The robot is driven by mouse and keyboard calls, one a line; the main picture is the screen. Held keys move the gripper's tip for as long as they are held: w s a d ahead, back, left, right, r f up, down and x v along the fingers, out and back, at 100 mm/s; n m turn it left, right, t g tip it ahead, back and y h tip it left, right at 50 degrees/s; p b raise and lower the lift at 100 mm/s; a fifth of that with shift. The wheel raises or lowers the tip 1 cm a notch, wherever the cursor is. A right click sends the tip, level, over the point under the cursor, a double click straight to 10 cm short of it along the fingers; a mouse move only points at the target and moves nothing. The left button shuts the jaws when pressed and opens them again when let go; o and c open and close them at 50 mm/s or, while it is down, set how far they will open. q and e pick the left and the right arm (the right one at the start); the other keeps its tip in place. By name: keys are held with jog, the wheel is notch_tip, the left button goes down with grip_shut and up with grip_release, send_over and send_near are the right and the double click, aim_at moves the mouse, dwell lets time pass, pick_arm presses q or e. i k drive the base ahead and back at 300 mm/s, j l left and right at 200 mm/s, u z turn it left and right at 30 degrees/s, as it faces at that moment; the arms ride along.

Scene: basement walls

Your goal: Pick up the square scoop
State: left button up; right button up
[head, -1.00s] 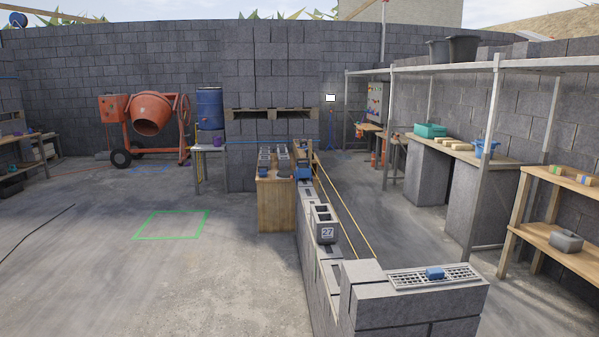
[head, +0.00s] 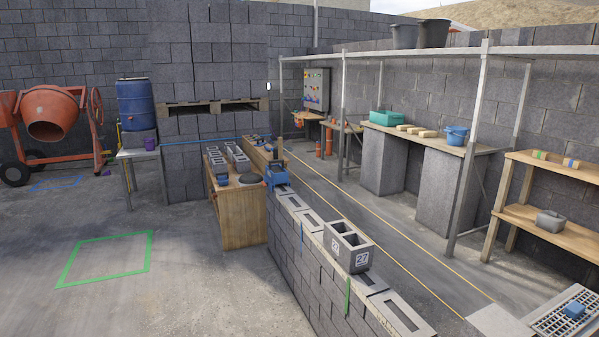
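I cannot say for sure which object is the square scoop. A small blue block-like object (head: 574,310) lies on a metal grate (head: 546,320) at the bottom right. A larger blue object (head: 277,174) sits on the low block wall, beside the wooden workbench. A grey box-like object (head: 550,221) rests on the lower board of the wooden shelf at the right. Neither of my grippers shows in the head view.
The low block wall (head: 310,262) runs from the middle to the bottom right, with a hollow block marked 27 (head: 348,247) on top. Yellow lines stretch along its right side. A wooden workbench (head: 240,217) stands left of it. Open floor lies around the green square (head: 107,258).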

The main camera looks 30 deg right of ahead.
aim_at(222, 178)
jog(key=i+z, duration=0.35)
jog(key=i, duration=1.9)
jog(key=i+z, duration=0.1)
jog(key=i, duration=0.65)
jog(key=i+j+z, duration=0.1)
jog(key=i, duration=0.65)
jog(key=i+j+z, duration=0.1)
jog(key=i, duration=0.65)
